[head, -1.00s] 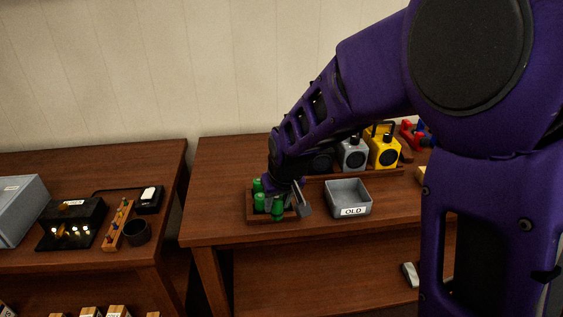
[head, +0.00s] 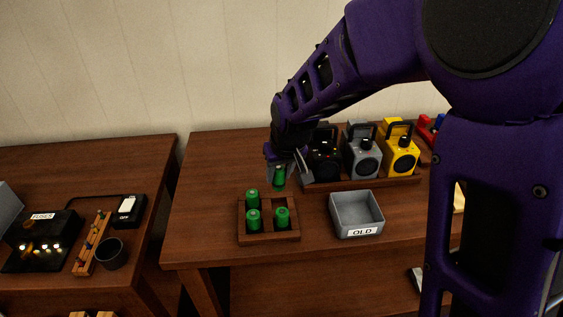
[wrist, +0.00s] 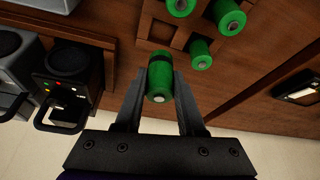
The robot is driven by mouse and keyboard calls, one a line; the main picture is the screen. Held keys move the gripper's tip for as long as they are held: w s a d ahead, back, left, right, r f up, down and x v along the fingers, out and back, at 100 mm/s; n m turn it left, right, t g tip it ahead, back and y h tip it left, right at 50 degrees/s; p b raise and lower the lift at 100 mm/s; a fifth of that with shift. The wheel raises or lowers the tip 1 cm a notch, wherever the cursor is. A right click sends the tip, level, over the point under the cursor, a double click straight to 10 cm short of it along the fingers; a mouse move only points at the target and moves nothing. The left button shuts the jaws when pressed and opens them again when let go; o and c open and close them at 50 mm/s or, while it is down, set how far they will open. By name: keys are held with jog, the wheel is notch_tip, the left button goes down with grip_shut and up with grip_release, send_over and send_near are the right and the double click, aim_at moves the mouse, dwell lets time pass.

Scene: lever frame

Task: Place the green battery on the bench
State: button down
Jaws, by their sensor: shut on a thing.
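My gripper (head: 279,172) is shut on a green battery (head: 279,177) and holds it upright above the bench, behind the wooden battery holder. The held battery also shows between the fingers in the wrist view (wrist: 159,80). The wooden holder (head: 268,238) stands on the bench (head: 205,200) with three green batteries, such as the front right one (head: 282,217). Its back right compartment looks empty. In the wrist view the holder (wrist: 155,27) and its batteries (wrist: 230,17) lie beyond the fingers.
A grey tray labelled OLD (head: 356,213) stands right of the holder. Black (head: 324,157), grey (head: 362,152) and yellow (head: 399,150) radio-like devices stand on a rack behind. The bench's left part is clear. A second table (head: 50,283) with a FUSES box stands left across a gap.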

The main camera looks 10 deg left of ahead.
aim_at(280, 190)
jog(key=shift+w+f, duration=0.1)
jog(key=shift+f, duration=0.05)
jog(key=shift+f+b, duration=2.35)
jog(key=shift+f, duration=0.85)
jog(key=shift+f, duration=0.35)
jog(key=shift+c, duration=2.2)
grip_release()
jog(key=shift+r, duration=0.1)
